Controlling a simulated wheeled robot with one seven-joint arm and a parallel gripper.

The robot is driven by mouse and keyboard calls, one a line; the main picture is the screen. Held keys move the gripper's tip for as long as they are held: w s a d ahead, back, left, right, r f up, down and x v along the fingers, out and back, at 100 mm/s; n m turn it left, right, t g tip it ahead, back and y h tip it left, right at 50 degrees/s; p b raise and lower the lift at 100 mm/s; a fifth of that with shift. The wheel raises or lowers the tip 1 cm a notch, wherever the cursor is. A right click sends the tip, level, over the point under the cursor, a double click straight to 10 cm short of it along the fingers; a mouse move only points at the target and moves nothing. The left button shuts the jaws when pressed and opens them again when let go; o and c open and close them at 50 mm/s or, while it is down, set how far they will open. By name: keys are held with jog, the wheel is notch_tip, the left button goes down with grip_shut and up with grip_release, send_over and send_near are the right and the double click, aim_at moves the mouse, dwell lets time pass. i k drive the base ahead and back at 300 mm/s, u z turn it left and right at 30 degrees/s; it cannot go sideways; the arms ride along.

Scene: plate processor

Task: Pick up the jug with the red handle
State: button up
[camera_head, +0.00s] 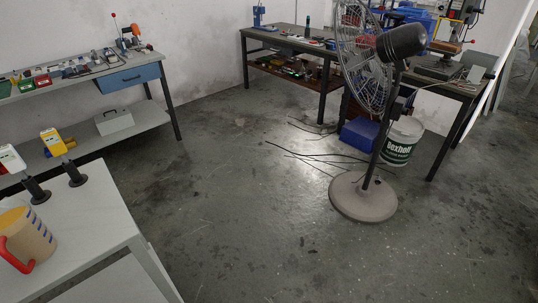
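The jug (27,238) is beige with blue marks on its side and a yellow-orange top. It stands on the light grey table (101,205) at the lower left. My gripper is not in view.
A workbench (95,83) with tools stands at the back left. A standing fan (363,195) and a white bucket (400,142) are at the right. The central floor is mostly open, with dark cables (320,155).

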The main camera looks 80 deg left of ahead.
aim_at(26, 243)
jog(key=u, duration=3.8)
jog(key=i, duration=0.5)
jog(key=u, duration=0.1)
jog(key=k, duration=0.5)
jog(key=u, duration=0.05)
